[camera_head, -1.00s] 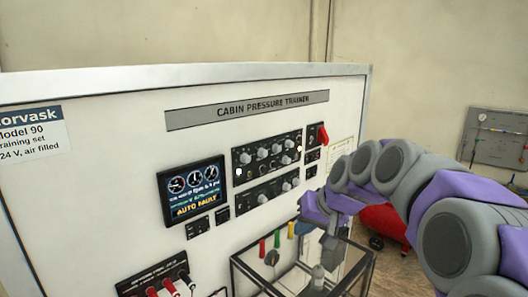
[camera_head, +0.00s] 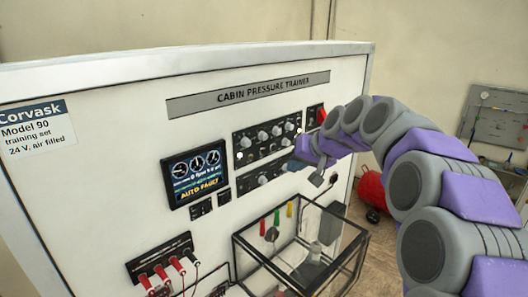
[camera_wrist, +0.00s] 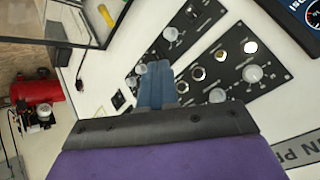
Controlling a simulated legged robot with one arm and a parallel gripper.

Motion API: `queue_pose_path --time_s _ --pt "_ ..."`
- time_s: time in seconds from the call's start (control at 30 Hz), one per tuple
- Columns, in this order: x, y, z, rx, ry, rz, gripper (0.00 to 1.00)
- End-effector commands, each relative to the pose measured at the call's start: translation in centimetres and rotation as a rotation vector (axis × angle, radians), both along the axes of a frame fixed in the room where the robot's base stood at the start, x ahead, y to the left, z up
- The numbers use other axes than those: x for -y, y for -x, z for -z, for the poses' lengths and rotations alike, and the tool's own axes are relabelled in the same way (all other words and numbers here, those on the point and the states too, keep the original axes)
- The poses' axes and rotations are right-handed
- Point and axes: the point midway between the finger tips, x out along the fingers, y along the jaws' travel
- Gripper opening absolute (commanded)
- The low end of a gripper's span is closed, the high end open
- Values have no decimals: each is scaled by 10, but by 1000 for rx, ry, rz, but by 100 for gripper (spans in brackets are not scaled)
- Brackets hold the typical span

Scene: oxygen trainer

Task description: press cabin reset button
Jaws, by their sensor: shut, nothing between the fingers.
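The white cabin pressure trainer panel (camera_head: 110,160) stands in front of me. Its upper black control strip (camera_head: 268,143) carries several knobs and a row of round buttons; a lower knob strip (camera_head: 262,178) sits beneath. In the wrist view, the upper strip (camera_wrist: 236,68) shows one bright round button (camera_wrist: 251,47) and several duller ones. I cannot read which is the cabin reset button. My gripper (camera_head: 318,180) is shut and empty in front of the strips' right end. In the wrist view, my gripper (camera_wrist: 157,68) covers part of the panel; contact cannot be told.
A screen (camera_head: 195,173) reads AUTO FAULT. A clear framed case (camera_head: 240,262) juts out below the strips. Cables with red and white plugs (camera_head: 160,272) are at lower left. A red tank (camera_head: 371,187) stands on the floor behind my arm.

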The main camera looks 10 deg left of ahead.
Motion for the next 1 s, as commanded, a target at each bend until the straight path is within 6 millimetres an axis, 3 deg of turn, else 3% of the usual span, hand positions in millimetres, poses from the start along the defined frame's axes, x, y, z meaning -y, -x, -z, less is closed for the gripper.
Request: queue_pose_path --time_s 0.6,1.0 --pt "-57 -44 -1 -2 1 0 0" --pt "-61 -47 0 -1 -1 0 0"
